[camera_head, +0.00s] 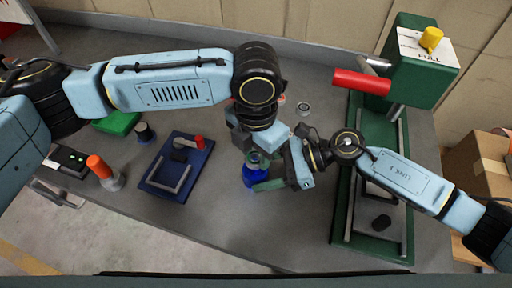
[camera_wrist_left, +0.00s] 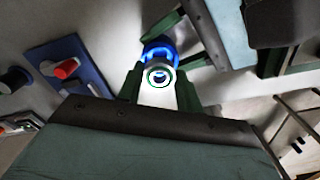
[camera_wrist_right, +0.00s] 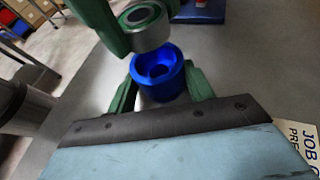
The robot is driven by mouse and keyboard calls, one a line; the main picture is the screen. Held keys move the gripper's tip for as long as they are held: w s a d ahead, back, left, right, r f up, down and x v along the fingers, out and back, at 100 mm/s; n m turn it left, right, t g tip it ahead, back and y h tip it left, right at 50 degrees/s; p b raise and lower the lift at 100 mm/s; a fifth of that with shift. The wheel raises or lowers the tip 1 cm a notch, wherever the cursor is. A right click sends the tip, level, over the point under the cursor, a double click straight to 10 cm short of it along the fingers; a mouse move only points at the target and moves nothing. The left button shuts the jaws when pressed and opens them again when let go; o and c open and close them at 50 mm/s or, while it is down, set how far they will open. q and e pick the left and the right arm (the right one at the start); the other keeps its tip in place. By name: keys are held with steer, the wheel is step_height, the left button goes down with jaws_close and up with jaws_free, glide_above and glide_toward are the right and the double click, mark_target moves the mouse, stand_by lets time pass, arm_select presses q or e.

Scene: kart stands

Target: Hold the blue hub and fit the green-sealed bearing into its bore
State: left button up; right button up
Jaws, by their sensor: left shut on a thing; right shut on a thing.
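The blue hub (camera_head: 252,178) is at the middle of the table in the head view. My right gripper (camera_wrist_right: 158,82) is shut on it from both sides, and its bore (camera_wrist_right: 158,72) faces up. The green-sealed bearing (camera_wrist_right: 146,28) is a short metal ring with a green-edged face. My left gripper (camera_wrist_left: 160,88) is shut on the bearing, which also shows in the left wrist view (camera_wrist_left: 159,76). In the right wrist view the bearing is above the hub, outside the bore and slightly to the left. Whether their rims touch, I cannot tell.
A blue fixture (camera_head: 160,184) with a red knob lies left of the hub. A green press (camera_head: 342,215) with a red handle (camera_head: 360,82) stands at the right. Another small ring (camera_head: 304,108) lies behind the grippers. A printed card (camera_wrist_right: 298,137) lies on the table.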

arm_select(q)
steer(key=shift+f, duration=0.1)
steer(key=shift+f, duration=1.55)
steer(key=shift+r, duration=0.35)
steer(key=o, duration=1.1)
step_height(320, 180, up, 12)
